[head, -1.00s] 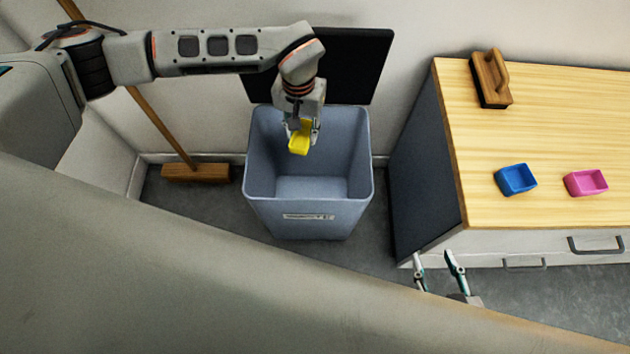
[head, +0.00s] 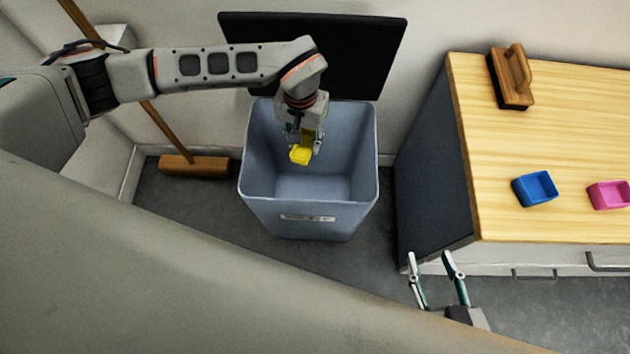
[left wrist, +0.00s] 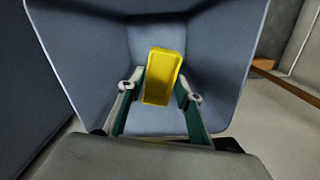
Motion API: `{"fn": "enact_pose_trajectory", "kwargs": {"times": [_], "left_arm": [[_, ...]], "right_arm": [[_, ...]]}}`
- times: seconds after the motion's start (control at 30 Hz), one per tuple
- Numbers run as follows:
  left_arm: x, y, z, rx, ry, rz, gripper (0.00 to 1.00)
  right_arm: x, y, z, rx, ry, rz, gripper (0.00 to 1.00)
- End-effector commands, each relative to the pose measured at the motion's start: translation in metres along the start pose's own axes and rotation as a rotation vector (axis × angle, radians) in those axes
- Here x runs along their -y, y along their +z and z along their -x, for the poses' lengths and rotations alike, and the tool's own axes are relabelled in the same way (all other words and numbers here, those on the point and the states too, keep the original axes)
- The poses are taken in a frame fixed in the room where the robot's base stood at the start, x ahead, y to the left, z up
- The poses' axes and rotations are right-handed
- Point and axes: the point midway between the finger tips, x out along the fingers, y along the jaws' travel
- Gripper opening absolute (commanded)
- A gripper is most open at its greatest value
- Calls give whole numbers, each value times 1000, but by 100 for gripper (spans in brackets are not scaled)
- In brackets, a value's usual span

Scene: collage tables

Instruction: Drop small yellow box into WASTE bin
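The small yellow box (head: 300,155) is between the fingertips of my left gripper (head: 304,142). In the left wrist view, the yellow box (left wrist: 162,76) sits tilted between the two fingers (left wrist: 160,92), which close on its sides. The WASTE bin (head: 310,222) is a blue-grey open bin on the floor with a small label on its front. My left gripper and the box are over its opening, with the bin's inside walls (left wrist: 90,70) around them in the wrist view. My right gripper (head: 430,256) is open and empty, low beside the cabinet's near corner.
A wooden-topped cabinet (head: 440,190) stands right of the bin, bearing a blue box (head: 535,189), a pink box (head: 610,195) and a wooden-handled block (head: 512,76). A black panel (head: 350,65) is behind the bin. A broom (head: 195,166) stands to its left.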

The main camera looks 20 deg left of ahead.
Motion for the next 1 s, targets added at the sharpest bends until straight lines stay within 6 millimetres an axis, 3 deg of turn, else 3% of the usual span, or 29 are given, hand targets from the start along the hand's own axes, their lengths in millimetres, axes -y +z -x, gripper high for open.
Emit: {"fn": "enact_pose_trajectory", "kwargs": {"times": [0.47,1.0], "left_arm": [[0,0,5,-1,0,-1,50],[0,-1,101,-3,0,-1,50]], "right_arm": [[1,7,2,15,0,-5,40],[0,5,1,12,0,-1,40]]}}
